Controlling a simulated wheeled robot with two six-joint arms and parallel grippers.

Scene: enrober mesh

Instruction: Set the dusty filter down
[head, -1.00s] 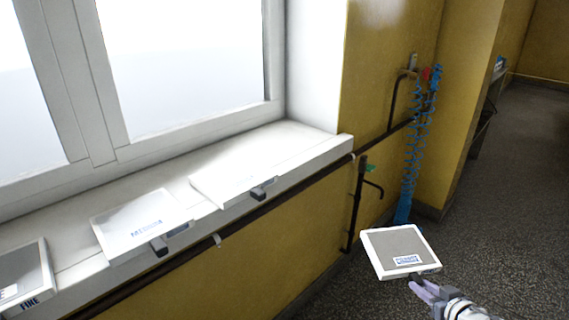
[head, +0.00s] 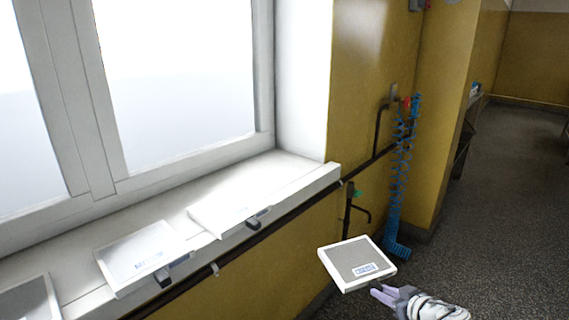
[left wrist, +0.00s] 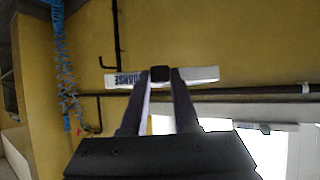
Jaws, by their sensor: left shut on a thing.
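The dusty filter (head: 345,258), a square white frame with a grey mesh and a blue-lettered label, is in the air in front of the yellow wall, right of the window sill. My left gripper (head: 380,291) is shut on the dark tab at its near edge. In the left wrist view the filter (left wrist: 204,74) shows edge-on as a white strip with upside-down lettering. The left fingers (left wrist: 160,76) close on its dark tab there. The filter is apart from the sill and wall. My right gripper is not in view.
The white window sill (head: 305,179) bears several similar framed panels: one at the lower left (head: 28,300), one in the middle (head: 140,256), one farther right (head: 228,212). Dark pipes (head: 290,215) run along the wall below it. A blue coiled hose (head: 398,180) hangs behind the filter. Open floor lies right.

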